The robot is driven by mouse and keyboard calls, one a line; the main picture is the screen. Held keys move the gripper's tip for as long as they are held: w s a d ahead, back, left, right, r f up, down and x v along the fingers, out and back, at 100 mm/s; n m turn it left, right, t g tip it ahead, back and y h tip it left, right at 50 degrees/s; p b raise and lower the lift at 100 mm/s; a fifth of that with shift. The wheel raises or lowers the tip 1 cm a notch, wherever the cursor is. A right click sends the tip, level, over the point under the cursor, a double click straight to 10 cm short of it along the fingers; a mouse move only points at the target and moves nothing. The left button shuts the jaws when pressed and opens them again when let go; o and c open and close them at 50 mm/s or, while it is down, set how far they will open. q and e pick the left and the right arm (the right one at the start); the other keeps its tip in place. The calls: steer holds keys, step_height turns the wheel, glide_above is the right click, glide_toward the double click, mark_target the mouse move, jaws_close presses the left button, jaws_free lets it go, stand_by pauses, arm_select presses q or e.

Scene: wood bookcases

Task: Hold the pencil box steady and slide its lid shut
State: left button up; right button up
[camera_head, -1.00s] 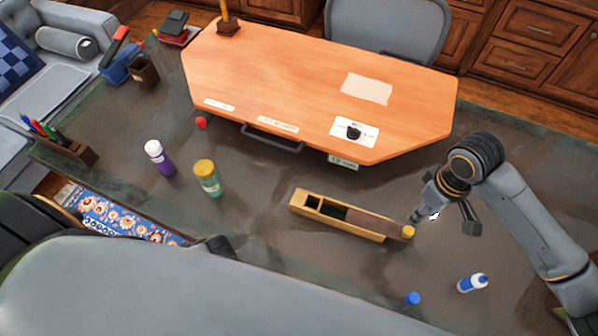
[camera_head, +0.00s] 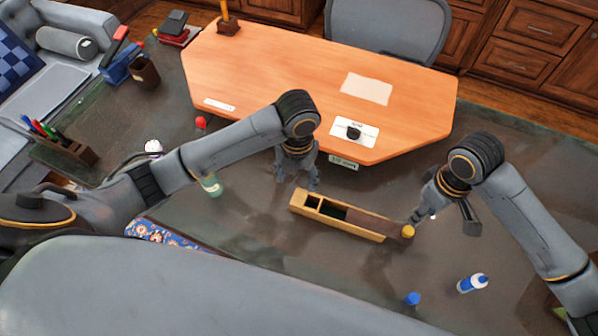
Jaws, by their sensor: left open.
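The pencil box (camera_head: 338,225) is a long yellow wooden box lying on the dark table. Its left end is open, showing inner compartments. The dark brown lid (camera_head: 375,222) covers the right part and sticks out past the right end, where a yellow knob (camera_head: 408,231) shows. My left gripper (camera_head: 298,184) is open and empty, pointing down just above and behind the box's left end, apart from it. My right gripper (camera_head: 443,222) has its fingers spread, one close to the knob and one further right. I cannot tell whether the near finger touches the lid.
An orange desk board (camera_head: 300,75) with papers lies behind the box. A blue-capped bottle (camera_head: 472,283) and a blue cap (camera_head: 413,298) lie at the front right. A green bottle (camera_head: 211,185) is partly hidden by my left arm. A pen holder (camera_head: 75,148) stands at the left.

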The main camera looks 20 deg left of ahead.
mark_target(299, 199)
arm_select(q)
steer(key=f, duration=1.3)
steer(key=shift+w+d+f, duration=0.1)
steer(key=shift+w+d, duration=0.05)
steer(key=shift+w, duration=0.2)
jaws_close()
arm_select(e)
steer(key=shift+o, duration=1.3)
steer(key=shift+n, duration=0.5)
step_height(299, 199, down, 10)
steer(key=shift+r, duration=0.2)
